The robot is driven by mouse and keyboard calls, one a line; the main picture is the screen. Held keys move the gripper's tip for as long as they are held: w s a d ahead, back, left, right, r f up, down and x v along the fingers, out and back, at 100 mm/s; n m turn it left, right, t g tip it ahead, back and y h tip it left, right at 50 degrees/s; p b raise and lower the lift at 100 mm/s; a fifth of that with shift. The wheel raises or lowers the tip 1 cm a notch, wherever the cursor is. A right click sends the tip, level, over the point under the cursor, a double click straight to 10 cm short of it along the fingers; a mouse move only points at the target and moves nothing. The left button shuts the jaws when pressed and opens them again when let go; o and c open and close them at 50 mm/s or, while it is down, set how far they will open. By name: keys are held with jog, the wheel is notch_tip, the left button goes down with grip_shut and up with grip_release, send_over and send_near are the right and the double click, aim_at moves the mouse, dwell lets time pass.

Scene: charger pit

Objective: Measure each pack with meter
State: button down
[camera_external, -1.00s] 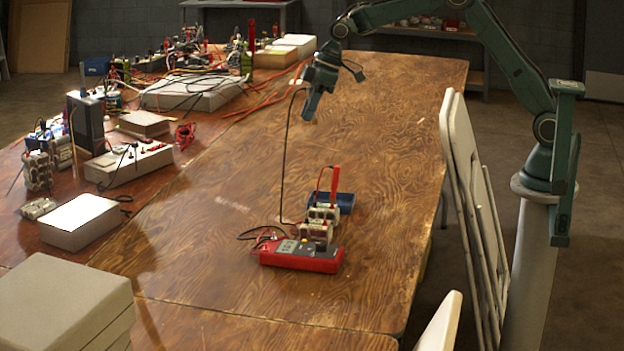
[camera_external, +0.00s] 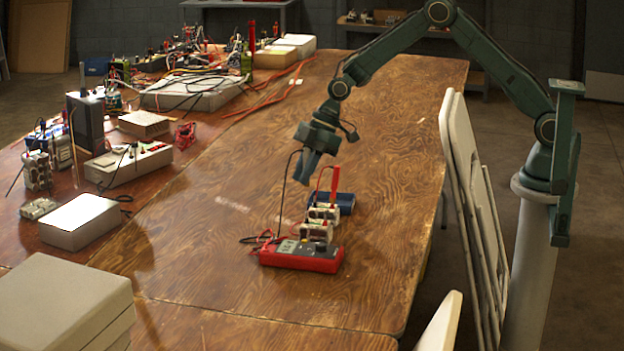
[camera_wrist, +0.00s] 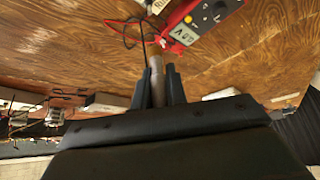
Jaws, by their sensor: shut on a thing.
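A red multimeter (camera_external: 312,259) lies on the wooden table, and its display also shows in the wrist view (camera_wrist: 189,35), too small to read surely. Small pale packs stand just behind it: a nearer one (camera_external: 316,232) and a farther one (camera_external: 323,213). A red probe (camera_external: 335,180) stands upright at the packs; its tip is hidden. My gripper (camera_external: 309,172) is above and slightly left of the packs, pointing down. It is shut on a grey-brown probe (camera_wrist: 157,82) with a black lead that runs to the meter. A pack edge shows in the wrist view (camera_wrist: 159,5).
A blue tray (camera_external: 345,201) sits behind the packs. Boxes, devices and wires crowd the left table, including a white box (camera_external: 80,222). Stacked pale boxes (camera_external: 65,300) stand at front left. Folded chairs (camera_external: 470,190) lean by the right edge.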

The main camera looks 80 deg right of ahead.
aim_at(308, 185)
jog(key=shift+f, duration=0.15)
jog(key=shift+f, duration=2.85)
jog(key=shift+f, duration=0.9)
dwell(1.2)
jog(key=c, duration=1)
grip_release()
jog(key=shift+r, duration=0.15)
jog(key=shift+r, duration=3.6)
